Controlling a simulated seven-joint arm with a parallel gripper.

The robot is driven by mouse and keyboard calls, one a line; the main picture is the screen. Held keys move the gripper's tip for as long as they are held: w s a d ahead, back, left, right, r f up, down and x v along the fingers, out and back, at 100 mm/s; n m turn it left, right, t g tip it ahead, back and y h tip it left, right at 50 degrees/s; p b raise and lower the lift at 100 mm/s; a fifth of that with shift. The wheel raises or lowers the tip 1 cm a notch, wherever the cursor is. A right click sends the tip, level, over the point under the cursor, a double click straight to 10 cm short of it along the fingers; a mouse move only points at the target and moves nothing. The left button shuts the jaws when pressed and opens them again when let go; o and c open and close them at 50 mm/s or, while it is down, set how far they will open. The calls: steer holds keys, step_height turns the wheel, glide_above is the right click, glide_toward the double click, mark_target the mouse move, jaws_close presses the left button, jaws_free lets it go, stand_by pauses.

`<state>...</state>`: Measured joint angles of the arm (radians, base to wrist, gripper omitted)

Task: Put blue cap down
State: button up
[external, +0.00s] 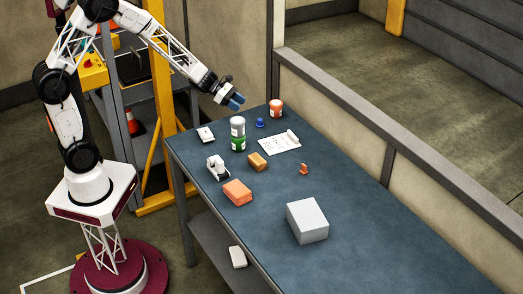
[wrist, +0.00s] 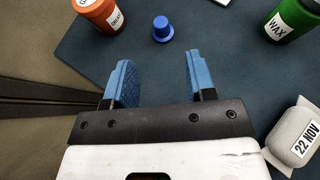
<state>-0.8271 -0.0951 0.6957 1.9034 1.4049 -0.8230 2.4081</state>
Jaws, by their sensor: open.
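The blue cap (external: 259,123) sits on the blue-grey table near its far left end. In the wrist view the blue cap (wrist: 162,29) stands on its wider rim, apart from my fingers and beyond their tips. My gripper (external: 236,102) is above the table's far end, up and to the left of the cap in the external view. In the wrist view my gripper (wrist: 158,58) has its two blue fingers apart, with nothing between them.
An orange jar (external: 276,109) stands right of the cap, and a green-and-white wax container (external: 238,134) stands left. A paper sheet (external: 279,143), orange block (external: 237,192), tan block (external: 257,162) and grey box (external: 307,221) lie nearer. The table's right side is mostly clear.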

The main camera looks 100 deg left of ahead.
steer(key=s+d+r+n+g+y, duration=0.1)
steer(key=d+r+n+g+y, duration=0.35)
steer(key=d+r+n, duration=1.2)
steer(key=s+d+r+n+g+h, duration=0.2)
steer(key=s+d+n+g, duration=0.3)
steer(key=s+d+n, duration=1.6)
steer(key=s+d+h, duration=0.1)
steer(key=s+d, duration=0.4)
steer(key=shift+d, duration=0.35)
